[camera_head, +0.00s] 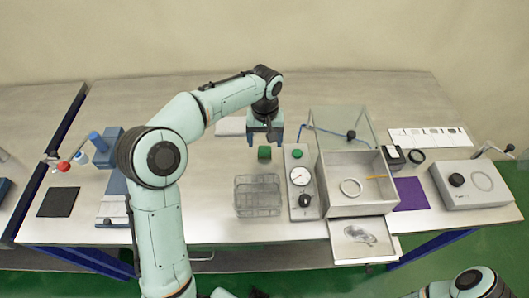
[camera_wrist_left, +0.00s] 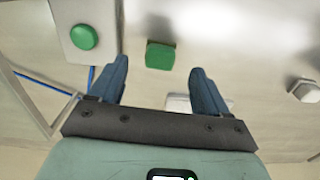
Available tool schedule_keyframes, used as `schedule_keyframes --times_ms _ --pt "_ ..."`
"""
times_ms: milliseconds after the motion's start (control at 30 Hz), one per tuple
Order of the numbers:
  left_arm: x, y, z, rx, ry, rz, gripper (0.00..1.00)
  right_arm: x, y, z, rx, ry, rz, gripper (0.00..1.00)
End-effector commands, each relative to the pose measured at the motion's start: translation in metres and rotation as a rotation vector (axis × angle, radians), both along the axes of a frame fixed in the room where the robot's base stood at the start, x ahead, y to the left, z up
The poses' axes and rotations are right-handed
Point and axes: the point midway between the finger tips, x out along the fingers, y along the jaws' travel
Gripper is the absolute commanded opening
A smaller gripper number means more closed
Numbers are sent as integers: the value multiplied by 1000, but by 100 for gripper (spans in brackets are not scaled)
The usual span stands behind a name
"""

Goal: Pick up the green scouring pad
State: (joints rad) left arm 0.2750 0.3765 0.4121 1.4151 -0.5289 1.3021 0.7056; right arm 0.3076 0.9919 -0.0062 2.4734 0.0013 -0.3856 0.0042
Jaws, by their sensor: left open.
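The green scouring pad (camera_head: 264,153) is a small green block on the steel bench, behind the wire rack and left of the gauge panel. In the left wrist view the pad (camera_wrist_left: 160,54) lies just beyond the fingertips, roughly centred between them and clear of both. My left gripper (camera_head: 265,141) is open and empty, pointing down just behind the pad; its two blue fingers also show in the left wrist view (camera_wrist_left: 158,68). I cannot tell its exact height above the bench. My right gripper is out of view; only part of that arm shows at bottom right.
The gauge panel (camera_head: 299,205) with a green button (camera_wrist_left: 83,37) stands close right of the pad. A wire rack (camera_head: 257,196) is in front. A grey box (camera_head: 357,163) with a raised clear lid (camera_head: 341,124) stands further right. Bare bench lies left of the pad.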

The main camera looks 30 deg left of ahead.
Motion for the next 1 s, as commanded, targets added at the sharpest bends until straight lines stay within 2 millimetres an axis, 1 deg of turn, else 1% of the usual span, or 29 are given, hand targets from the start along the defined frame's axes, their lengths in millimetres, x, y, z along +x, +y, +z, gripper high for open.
schedule_keyframes --times_ms 133,300,400,500,700,733,767,800,867,900,1000 --pt "0 1 -11 0 1 1 77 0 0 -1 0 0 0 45" --pt "1 3 -37 -1 3 1 77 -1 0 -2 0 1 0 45" --pt "1 3 -49 0 1 0 77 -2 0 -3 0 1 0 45" --pt "2 3 -54 -1 -2 0 77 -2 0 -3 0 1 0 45" --pt "2 2 -54 -1 -3 1 77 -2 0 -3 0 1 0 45" --pt "2 2 -54 -1 -3 1 70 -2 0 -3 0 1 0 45" --pt "2 2 -54 -1 -3 1 60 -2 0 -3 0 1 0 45" --pt "2 2 -54 -1 -3 1 47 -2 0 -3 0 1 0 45" --pt "2 2 -54 -1 -3 1 28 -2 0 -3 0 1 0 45" --pt "2 2 -53 -1 -3 1 16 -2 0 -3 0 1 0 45" --pt "2 2 -53 -1 -3 1 16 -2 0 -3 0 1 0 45"
